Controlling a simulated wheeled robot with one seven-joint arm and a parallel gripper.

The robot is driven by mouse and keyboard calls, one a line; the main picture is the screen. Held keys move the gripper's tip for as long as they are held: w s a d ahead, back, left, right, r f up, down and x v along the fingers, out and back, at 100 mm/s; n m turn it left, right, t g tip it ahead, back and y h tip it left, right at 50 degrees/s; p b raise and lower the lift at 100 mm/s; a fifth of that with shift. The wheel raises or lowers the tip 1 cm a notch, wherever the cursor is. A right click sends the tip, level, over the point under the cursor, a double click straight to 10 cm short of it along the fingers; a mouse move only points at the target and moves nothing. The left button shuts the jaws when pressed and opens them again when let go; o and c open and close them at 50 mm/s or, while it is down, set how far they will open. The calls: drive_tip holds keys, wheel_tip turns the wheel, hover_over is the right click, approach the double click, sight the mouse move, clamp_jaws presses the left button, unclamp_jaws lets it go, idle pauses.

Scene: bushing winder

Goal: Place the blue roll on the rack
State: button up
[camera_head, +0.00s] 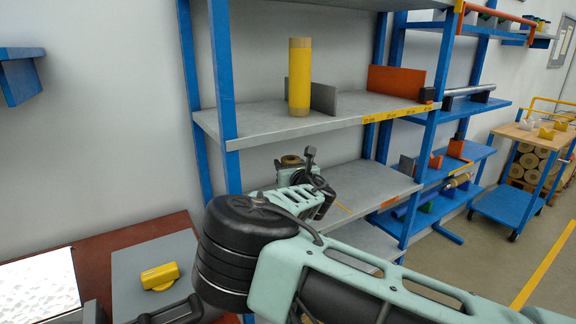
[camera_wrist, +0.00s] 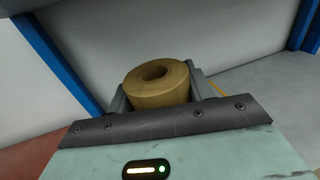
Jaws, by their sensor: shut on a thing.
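My gripper (camera_head: 291,168) is shut on a roll (camera_head: 290,160) with a tan core end and a hole in its top. In the wrist view the roll (camera_wrist: 158,88) stands between the two grey fingers (camera_wrist: 160,97); its upper part looks tan, and I see no blue on it. Its lower part is hidden by my gripper. The rack (camera_head: 225,95) has blue posts and grey shelves. My gripper and the roll show in front of the wall, at the left end of the rack's lower shelf (camera_head: 375,186). I cannot tell whether the roll touches the shelf.
A yellow roll (camera_head: 300,78) stands upright on the shelf above, beside a grey plate (camera_head: 323,97) and an orange plate (camera_head: 396,81). A red-brown table (camera_head: 122,238) with a yellow part (camera_head: 160,276) is at lower left. The lower shelf's right part is clear.

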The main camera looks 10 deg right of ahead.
drive_tip(key=shift+w+f+p, duration=0.3)
drive_tip(key=shift+w+f, duration=0.25)
drive_tip(key=shift+f, duration=0.15)
drive_tip(key=shift+f, duration=0.15)
drive_tip(key=o, duration=1.6)
